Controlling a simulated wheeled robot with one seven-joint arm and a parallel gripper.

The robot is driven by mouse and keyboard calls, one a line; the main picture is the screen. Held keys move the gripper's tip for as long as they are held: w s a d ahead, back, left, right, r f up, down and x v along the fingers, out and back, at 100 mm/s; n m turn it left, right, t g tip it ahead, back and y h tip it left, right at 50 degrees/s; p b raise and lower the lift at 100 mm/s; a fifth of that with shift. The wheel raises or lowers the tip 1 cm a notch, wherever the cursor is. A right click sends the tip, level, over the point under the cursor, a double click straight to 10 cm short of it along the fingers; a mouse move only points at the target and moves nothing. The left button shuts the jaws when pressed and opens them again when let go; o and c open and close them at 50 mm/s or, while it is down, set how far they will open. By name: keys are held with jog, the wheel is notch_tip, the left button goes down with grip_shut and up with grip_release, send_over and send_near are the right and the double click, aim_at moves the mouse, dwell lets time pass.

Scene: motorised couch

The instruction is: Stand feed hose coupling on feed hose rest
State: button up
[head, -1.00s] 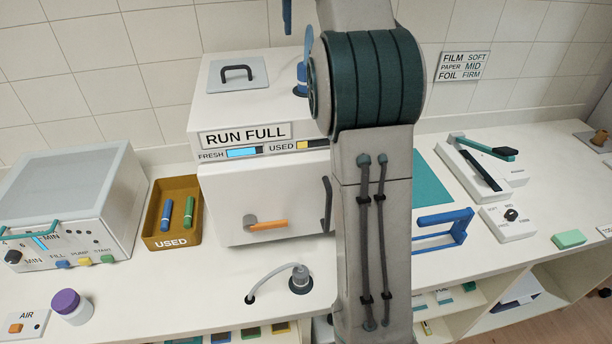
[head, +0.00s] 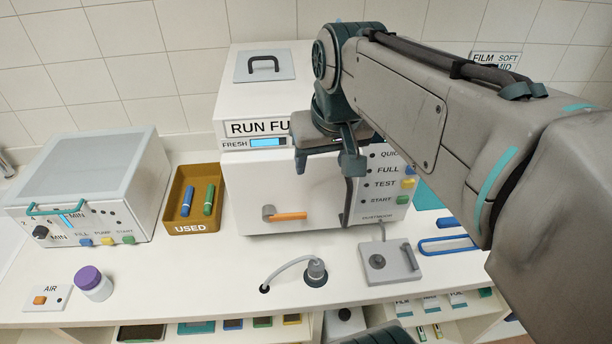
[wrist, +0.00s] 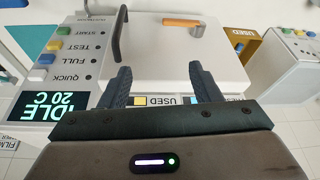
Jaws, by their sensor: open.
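My gripper (head: 327,160) is open and empty in front of the machine's upper front, above and behind the coupling. In the wrist view my gripper (wrist: 160,74) has its two dark fingers wide apart, with only the machine front between them.
The white machine (head: 285,190) has an orange-handled lever (head: 288,216) and a dark door handle. A grey plate with a knob and bracket (head: 388,262) lies right of the coupling. A brown USED tray (head: 192,227) and purple-lidded jar (head: 93,282) are left. The counter between is clear.

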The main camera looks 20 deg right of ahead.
jog(key=s+a+f, duration=0.1)
jog(key=s+f, duration=0.5)
jog(key=f, duration=0.1)
jog(key=shift+s+a+f+t, duration=0.2)
jog(key=shift+a+f+t, duration=0.1)
jog(key=shift+f, duration=0.1)
dwell(0.7)
